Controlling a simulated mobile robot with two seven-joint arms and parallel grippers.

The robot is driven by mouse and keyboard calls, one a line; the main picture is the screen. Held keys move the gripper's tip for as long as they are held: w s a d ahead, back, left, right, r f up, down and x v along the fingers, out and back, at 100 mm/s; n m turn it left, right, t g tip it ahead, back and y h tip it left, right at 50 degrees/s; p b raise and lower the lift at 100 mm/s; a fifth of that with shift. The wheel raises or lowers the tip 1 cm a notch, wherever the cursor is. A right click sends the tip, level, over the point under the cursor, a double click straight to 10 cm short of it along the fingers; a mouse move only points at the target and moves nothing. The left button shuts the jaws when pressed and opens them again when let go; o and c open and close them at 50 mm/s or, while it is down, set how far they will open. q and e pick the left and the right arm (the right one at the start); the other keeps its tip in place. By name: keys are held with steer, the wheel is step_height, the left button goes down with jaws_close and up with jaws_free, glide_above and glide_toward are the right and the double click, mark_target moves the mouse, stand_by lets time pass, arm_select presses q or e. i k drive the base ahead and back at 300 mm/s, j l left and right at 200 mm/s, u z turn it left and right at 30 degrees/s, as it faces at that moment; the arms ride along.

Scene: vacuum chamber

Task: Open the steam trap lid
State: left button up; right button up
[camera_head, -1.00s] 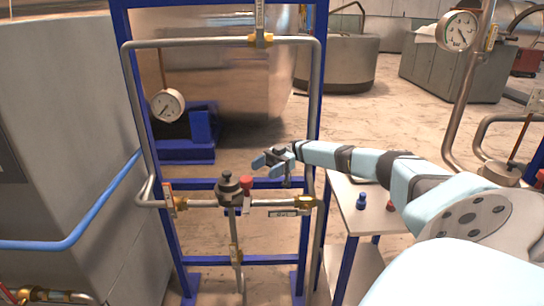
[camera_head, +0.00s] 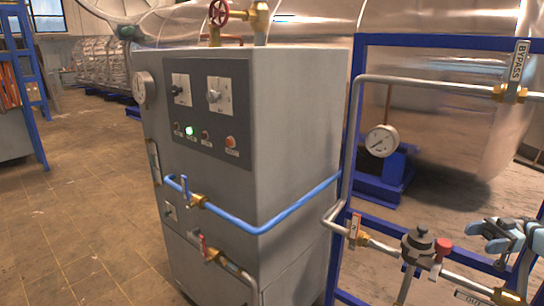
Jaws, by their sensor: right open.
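The steam trap (camera_head: 418,247) is a grey body with a dark, knobbed lid (camera_head: 419,238) on top, set in the lower pipe of the blue frame at the bottom right. The lid looks seated on the body. My right gripper (camera_head: 489,236) is at the right edge, to the right of the trap and apart from it. Its light blue fingers point left and are open, with nothing seen between them. Most of my right arm is cut off by the picture edge. My left gripper is out of view.
A red knob (camera_head: 442,247) stands between the trap and my right gripper. A red-handled valve (camera_head: 354,229) is left of the trap. A grey cabinet (camera_head: 292,135) with a blue pipe (camera_head: 262,226) fills the middle. Open floor (camera_head: 85,195) lies at the left.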

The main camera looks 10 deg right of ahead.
mark_target(419, 241)
steer(key=k, duration=1)
